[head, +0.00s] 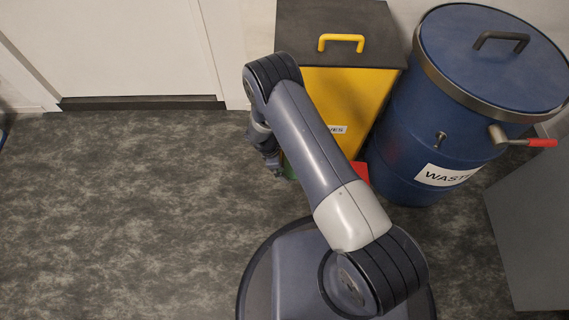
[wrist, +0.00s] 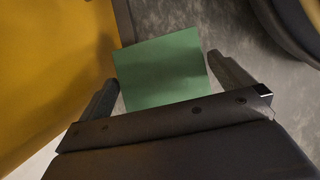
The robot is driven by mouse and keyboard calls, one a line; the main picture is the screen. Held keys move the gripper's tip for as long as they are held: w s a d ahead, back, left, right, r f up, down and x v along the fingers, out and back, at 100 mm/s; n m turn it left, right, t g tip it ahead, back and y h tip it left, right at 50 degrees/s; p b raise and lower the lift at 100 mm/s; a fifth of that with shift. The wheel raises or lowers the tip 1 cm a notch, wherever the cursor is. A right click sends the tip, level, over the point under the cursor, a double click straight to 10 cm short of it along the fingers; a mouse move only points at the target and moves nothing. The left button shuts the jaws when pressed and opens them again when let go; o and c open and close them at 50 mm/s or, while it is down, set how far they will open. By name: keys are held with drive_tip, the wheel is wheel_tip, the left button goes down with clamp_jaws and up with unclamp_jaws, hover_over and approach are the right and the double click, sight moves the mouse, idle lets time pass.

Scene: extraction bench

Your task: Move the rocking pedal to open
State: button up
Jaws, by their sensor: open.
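The rocking pedal shows in the head view as a green part (head: 290,171) and a red part (head: 361,172) at the foot of the yellow bin (head: 350,100). My arm hides the middle between them. In the wrist view a flat green plate (wrist: 163,65) lies ahead of my gripper (wrist: 165,84), between its two spread fingers. My gripper (head: 273,168) is open and empty, low in front of the bin, close to the green end. I cannot tell whether it touches the plate. The pedal's tilt is unclear.
The yellow bin has a dark lid with a yellow handle (head: 341,40); the lid looks closed. A blue waste drum (head: 400,140) with a red-tipped lever (head: 540,143) stands to the right. A grey cabinet (head: 530,220) is at far right. The floor (head: 130,210) at left is clear.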

drive_tip(key=c, duration=1.1)
wheel_tip(320, 180, down, 6)
drive_tip(key=a+b, duration=0.1)
drive_tip(key=b, duration=0.5)
drive_tip(key=shift+a, duration=0.2)
drive_tip(key=shift+f, duration=0.1)
drive_tip(key=o, duration=1.1)
drive_tip(key=shift+a, duration=0.15)
